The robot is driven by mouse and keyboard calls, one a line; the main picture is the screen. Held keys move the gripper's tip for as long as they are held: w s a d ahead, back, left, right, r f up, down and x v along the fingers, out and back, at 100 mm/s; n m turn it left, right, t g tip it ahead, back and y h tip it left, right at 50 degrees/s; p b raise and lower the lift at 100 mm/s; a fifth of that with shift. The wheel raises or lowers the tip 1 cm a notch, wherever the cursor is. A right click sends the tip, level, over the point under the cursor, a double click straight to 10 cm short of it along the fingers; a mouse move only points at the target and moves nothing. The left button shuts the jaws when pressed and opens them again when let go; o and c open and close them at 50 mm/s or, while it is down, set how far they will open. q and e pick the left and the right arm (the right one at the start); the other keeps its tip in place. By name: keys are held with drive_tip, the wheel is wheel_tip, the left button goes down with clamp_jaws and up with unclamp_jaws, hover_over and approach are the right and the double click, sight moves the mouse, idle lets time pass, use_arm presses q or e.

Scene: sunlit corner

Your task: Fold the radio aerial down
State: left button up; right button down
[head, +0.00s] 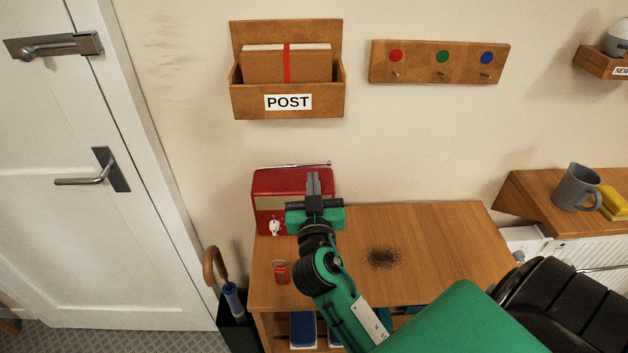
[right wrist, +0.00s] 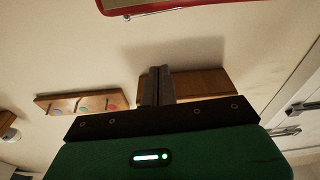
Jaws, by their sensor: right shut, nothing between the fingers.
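The red radio (head: 264,188) stands at the back left of the wooden table, against the wall. Its thin silver aerial (head: 293,165) lies nearly level along the radio's top edge, its right tip near the radio's right end. In the right wrist view the radio (right wrist: 165,4) shows only as a red edge at the top, with the aerial (right wrist: 150,11) running along it. My right gripper (head: 313,176) is shut and empty, in front of the radio's right part, hiding some of it. Its closed fingers also show in the right wrist view (right wrist: 160,72). I cannot tell whether they touch anything. My left gripper is out of view.
A red tin (head: 281,272) stands on the table (head: 440,235) left of my right arm; a dark smudge marks the tabletop. A post holder (head: 287,100) and a hook board (head: 440,62) hang above. An umbrella stand (head: 236,335) is at left. The table's right part is clear.

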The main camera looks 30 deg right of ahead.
sight(313, 166)
drive_tip(key=p+x, duration=0.2)
drive_tip(key=x, duration=0.4)
drive_tip(key=shift+w+d+r, duration=0.1)
drive_tip(key=shift+w+d, duration=0.1)
drive_tip(key=shift+d, duration=0.05)
drive_tip(key=f, duration=0.1)
drive_tip(key=w+d+f, duration=0.1)
drive_tip(key=f, duration=0.1)
drive_tip(key=shift+w, duration=0.15)
drive_tip(key=shift+w+d+f+p, duration=0.1)
drive_tip(key=shift+w+f+p, duration=0.15)
drive_tip(key=shift+f, duration=0.3)
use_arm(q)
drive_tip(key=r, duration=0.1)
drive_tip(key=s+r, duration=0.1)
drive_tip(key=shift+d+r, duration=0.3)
use_arm(e)
drive_tip(key=shift+s, duration=0.1)
